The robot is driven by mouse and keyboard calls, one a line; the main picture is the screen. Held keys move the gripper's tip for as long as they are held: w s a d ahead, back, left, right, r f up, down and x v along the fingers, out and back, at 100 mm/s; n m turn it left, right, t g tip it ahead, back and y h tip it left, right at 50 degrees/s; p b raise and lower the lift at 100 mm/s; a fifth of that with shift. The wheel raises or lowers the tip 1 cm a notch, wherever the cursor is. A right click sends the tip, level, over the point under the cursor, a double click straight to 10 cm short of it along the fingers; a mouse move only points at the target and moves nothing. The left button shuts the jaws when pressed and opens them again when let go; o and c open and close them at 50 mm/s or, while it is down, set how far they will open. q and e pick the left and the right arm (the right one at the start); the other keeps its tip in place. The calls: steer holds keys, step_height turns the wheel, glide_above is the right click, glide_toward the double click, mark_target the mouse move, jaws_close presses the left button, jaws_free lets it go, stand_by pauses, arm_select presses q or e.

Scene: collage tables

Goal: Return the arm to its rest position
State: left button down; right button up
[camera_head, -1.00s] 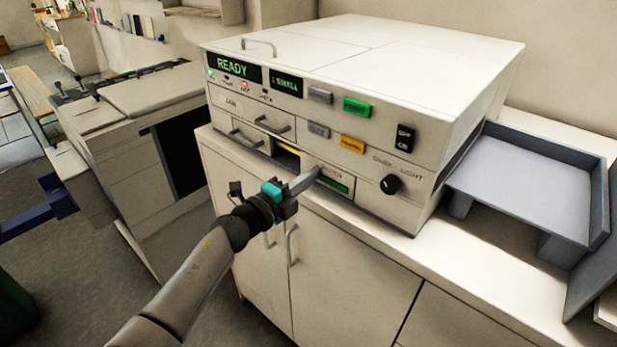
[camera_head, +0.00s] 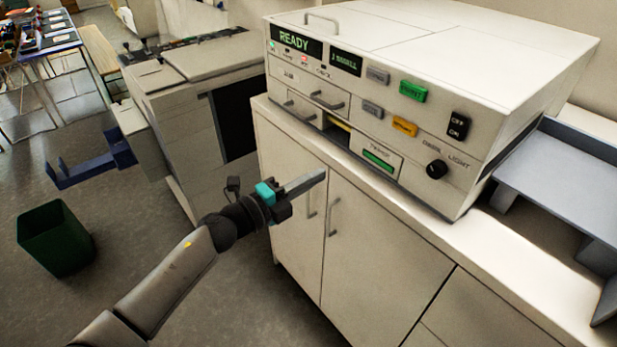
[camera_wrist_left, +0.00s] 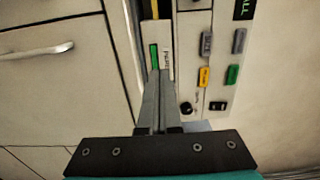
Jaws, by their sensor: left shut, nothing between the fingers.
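My left arm comes in from the lower left in the head view. Its gripper (camera_head: 318,177) is shut and empty, held in front of the white cabinet doors (camera_head: 372,245), below and left of the copier's front panel. In the left wrist view the closed fingers (camera_wrist_left: 158,80) point toward the copier front, overlapping the lower end of a panel with a green strip. The copier (camera_head: 450,130) stands on the cabinet, its display reading READY. My right gripper is in neither view.
A grey tray (camera_head: 560,170) sits right of the copier. A second machine (camera_head: 185,95) stands at the left. A dark green bin (camera_head: 57,240) is on the floor at the lower left. Open floor lies between the bin and the cabinet.

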arm_select(q)
steer(key=s+a+f+n+y+b, duration=0.1)
steer(key=s+a+f+n+y, duration=0.4)
steer(key=f, duration=0.6)
steer(key=s+a+f+n+y+b, duration=0.1)
steer(key=s+a+f+n+y, duration=0.1)
steer(key=a+f+n, duration=0.65)
steer(key=s+a+f+n+y+b, duration=0.1)
steer(key=s+a+f+n+y, duration=0.25)
steer(key=f, duration=1.05)
steer(key=s+a+f+n+g+y+b, duration=0.1)
steer(key=s+a+f+n+g+y, duration=0.1)
steer(key=s+f, duration=0.45)
steer(key=s+a+f+n+g+y, duration=0.1)
steer(key=s+a+f+n+g, duration=0.15)
steer(key=s+f, duration=0.4)
steer(key=s+f+n+g, duration=0.2)
steer(key=s+f, duration=0.1)
steer(key=s, duration=0.9)
steer(key=s+f+n+g+y+b, duration=0.1)
steer(key=s+f+n+g, duration=0.2)
steer(key=s, duration=1)
steer(key=shift+a+f+b, duration=0.3)
steer(key=shift+a, duration=0.15)
steer(key=shift+w, duration=0.15)
